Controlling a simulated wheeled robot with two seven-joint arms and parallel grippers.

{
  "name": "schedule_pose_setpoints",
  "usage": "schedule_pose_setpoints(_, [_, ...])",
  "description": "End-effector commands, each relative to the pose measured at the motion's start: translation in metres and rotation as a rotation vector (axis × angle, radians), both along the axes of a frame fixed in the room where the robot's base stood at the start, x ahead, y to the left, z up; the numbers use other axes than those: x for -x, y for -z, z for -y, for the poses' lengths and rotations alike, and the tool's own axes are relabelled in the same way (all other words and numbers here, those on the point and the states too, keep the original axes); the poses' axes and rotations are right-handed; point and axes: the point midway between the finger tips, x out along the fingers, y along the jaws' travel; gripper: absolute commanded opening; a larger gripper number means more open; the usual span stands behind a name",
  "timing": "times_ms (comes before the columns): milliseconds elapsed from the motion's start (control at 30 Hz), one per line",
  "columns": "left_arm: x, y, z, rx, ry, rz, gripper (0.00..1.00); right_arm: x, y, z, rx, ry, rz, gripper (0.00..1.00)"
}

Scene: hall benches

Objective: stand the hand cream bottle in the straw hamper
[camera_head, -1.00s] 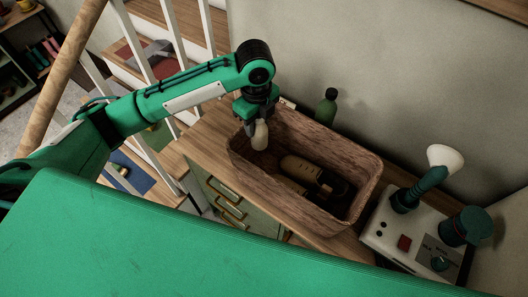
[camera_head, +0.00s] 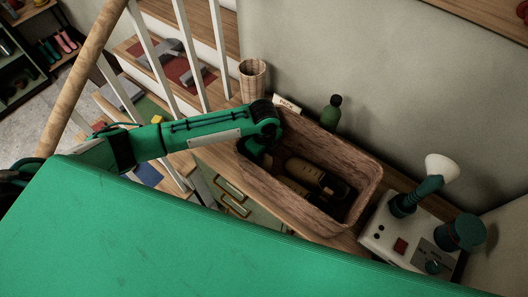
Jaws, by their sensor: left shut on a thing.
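The straw hamper (camera_head: 345,228) looks like a long, open brown box with a woven or grained wall, standing on a wooden bench top. My left gripper (camera_head: 256,152) points down inside its left end, with the forearm crossing over the left rim. The gripper is shut on the pale hand cream bottle, which showed between the fingers earlier. The bottle and fingertips are now hidden by the arm and hamper wall, so I cannot tell whether the bottle touches the floor. My right gripper is not in view.
A tan bottle (camera_head: 303,171) and dark items lie in the hamper's middle and right. Behind it stand a woven cup (camera_head: 252,80), a PACK sign (camera_head: 287,103) and a green bottle (camera_head: 331,113). A white control box (camera_head: 385,238) with a lamp-like fitting stands right.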

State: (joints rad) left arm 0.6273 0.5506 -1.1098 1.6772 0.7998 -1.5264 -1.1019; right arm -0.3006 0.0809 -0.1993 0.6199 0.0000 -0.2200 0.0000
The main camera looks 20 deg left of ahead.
Motion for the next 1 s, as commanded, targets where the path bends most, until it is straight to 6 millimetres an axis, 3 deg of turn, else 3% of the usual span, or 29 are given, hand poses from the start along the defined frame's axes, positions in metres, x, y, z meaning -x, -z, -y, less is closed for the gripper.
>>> schedule_pose_setpoints(233, [0.0, 0.003, 0.0, 0.0, -0.001, 0.0, 0.16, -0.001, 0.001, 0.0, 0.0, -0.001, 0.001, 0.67])
schedule_pose_setpoints(267, [0.0, 0.003, 0.0, 0.0, -0.001, 0.0, 0.45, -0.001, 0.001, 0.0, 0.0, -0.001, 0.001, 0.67])
schedule_pose_setpoints(367, [0.0, 0.003, 0.0, 0.0, 0.0, 0.0, 0.63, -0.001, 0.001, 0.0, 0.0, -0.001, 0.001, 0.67])
schedule_pose_setpoints(767, [-0.001, -0.006, 0.0, 0.001, -0.001, 0.002, 0.63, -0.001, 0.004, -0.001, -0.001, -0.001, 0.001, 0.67])
schedule_pose_setpoints(1000, [-0.001, -0.049, 0.0, 0.002, 0.001, 0.006, 0.63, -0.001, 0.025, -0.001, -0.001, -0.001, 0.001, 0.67])
